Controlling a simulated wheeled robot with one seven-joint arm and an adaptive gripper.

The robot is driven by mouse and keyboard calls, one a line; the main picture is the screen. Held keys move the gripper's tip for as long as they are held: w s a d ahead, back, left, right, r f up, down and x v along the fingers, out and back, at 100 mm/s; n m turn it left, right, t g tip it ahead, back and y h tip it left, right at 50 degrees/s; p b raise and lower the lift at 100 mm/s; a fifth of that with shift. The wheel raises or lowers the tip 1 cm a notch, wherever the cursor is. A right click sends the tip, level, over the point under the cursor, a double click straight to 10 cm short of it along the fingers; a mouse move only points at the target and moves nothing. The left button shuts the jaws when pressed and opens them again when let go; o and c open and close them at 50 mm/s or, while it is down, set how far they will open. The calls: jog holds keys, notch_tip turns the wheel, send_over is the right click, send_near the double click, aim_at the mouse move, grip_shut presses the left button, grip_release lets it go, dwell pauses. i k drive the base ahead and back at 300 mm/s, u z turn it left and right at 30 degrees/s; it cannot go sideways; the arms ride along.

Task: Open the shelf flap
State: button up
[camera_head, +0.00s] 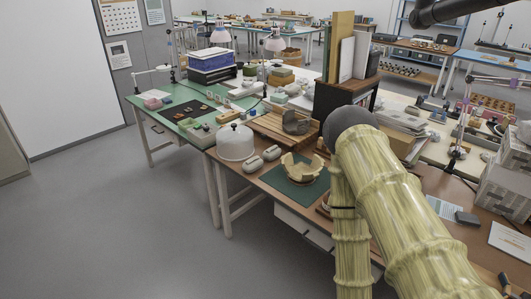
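A small dark brown shelf (338,98) stands on the worktable, just behind the dark joint of my arm. Upright boards (342,45) and light panels stand on top of it. Its lower front is partly hidden by my arm, and I cannot make out a flap on it or whether one is open. My arm, in a pale yellow sleeve, rises at the right and bends down again in front of the table. My gripper is not visible.
On the table, a partly assembled bowl (301,168) sits on a green mat (290,191), near a white domed lid (235,143) and a wooden tray (270,126). Boxes and papers crowd the right side. Open grey floor (110,220) lies at the left.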

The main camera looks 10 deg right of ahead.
aim_at(264, 132)
jog(key=u, duration=0.7)
jog(key=i, duration=0.9)
jog(key=z, duration=0.1)
